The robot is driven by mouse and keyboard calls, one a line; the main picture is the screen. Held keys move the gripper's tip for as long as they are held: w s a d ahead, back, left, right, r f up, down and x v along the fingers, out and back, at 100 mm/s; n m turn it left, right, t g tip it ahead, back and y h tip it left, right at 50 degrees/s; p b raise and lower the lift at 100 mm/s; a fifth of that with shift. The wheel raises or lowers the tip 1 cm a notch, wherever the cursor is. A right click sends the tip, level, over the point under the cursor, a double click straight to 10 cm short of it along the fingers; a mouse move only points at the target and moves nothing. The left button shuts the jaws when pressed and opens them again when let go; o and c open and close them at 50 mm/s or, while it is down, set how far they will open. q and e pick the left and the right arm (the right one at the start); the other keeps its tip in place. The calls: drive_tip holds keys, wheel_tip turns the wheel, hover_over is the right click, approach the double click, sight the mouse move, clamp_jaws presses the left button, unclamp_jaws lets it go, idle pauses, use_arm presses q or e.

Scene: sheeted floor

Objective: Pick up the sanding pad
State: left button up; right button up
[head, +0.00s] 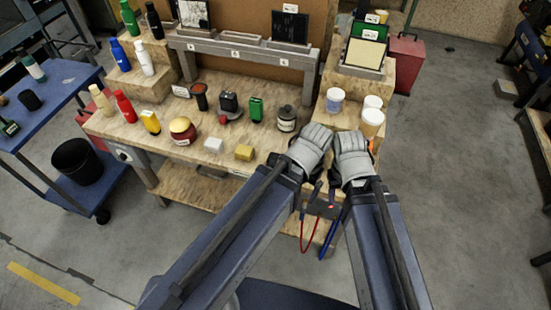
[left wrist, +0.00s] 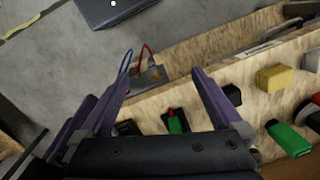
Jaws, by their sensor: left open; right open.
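I cannot tell for certain which item is the sanding pad. A small yellow block (head: 244,152) and a white block (head: 213,145) lie near the front edge of the plywood bench (head: 190,170). The yellow block (left wrist: 275,78) also shows at the right of the left wrist view. My left gripper (head: 311,146) and right gripper (head: 352,156) are at the bench's right front corner, right of both blocks; grey glove-like shapes cover the arm ends there. In the left wrist view my left gripper (left wrist: 163,74) is open, with nothing held between its fingers. The right gripper is open.
White tubs (head: 372,120) stand at the right. Red and blue cables (head: 312,232) hang in front. A blue cart (head: 60,95) stands left.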

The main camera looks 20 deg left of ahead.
idle(0.3)
use_arm(q)
drive_tip(key=n+h, duration=0.1)
drive_tip(key=n, duration=0.2)
hover_over(277, 158)
drive_tip(key=shift+d+f, duration=0.1)
drive_tip(key=shift+d, duration=0.35)
drive_tip(key=shift+w+a, duration=0.2)
drive_tip(key=shift+a, duration=0.1)
drive_tip(key=f+b, duration=0.8)
drive_tip(key=shift+s+a, duration=0.15)
drive_tip(key=shift+a, duration=0.1)
drive_tip(key=shift+r, duration=0.15)
drive_tip(key=c, duration=1.4)
drive_tip(key=shift+c, duration=0.2)
